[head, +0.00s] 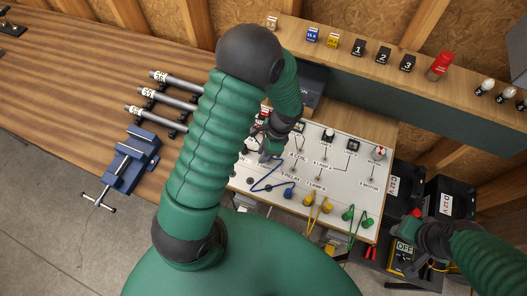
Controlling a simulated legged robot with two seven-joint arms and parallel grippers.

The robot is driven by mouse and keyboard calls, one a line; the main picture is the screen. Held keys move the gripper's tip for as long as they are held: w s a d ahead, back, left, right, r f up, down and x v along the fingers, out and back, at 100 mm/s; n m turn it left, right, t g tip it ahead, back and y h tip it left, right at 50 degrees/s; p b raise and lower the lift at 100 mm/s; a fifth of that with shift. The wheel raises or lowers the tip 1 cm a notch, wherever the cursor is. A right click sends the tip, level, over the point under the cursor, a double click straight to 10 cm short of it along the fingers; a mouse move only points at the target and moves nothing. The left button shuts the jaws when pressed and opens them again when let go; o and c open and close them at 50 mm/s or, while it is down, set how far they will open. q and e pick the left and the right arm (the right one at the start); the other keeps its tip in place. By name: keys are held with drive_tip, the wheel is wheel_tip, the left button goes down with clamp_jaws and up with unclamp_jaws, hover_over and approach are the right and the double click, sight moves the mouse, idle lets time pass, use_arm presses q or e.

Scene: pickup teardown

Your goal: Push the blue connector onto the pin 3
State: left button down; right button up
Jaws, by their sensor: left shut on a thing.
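My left gripper (267,151) reaches down over the white circuit board (238,184). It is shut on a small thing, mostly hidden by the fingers. A blue lead runs from the gripper, bends at the board's left part and ends in a blue connector (289,193) lying near the board's front edge. The held thing appears to be the lead's other blue connector, but it is too small to be sure. I cannot make out which pin is pin 3; my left arm hides part of the board. My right gripper (416,226) is at the lower right, its fingers unclear.
Yellow leads (318,203) and green leads (358,216) lie along the board's front edge. A blue vise (130,160) and several labelled rods (158,100) are on the bench at left. Numbered black blocks (383,55) and a red item (440,66) stand on the back shelf.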

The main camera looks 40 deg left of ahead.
use_arm(q)
drive_tip(key=shift+d+f+b, duration=0.25)
drive_tip(key=shift+f+b, duration=0.05)
drive_tip(key=shift+f, duration=0.1)
drive_tip(key=shift+a+f, duration=0.15)
drive_tip(key=shift+f, duration=0.2)
drive_tip(key=c, duration=1.2)
unclamp_jaws()
drive_tip(key=v, duration=1.7)
drive_tip(key=s+d+f+n+t, duration=0.1)
drive_tip(key=s+n, duration=0.1)
drive_tip(key=n, duration=0.1)
drive_tip(key=s+n+t+h, duration=0.1)
drive_tip(key=s+n+t, duration=0.1)
drive_tip(key=n, duration=0.1)
drive_tip(key=s+d+f+n+t+h, duration=0.1)
drive_tip(key=s+n+t, duration=0.1)
drive_tip(key=n, duration=0.2)
drive_tip(key=shift+s+d+f+b, duration=0.35)
drive_tip(key=shift+s, duration=0.05)
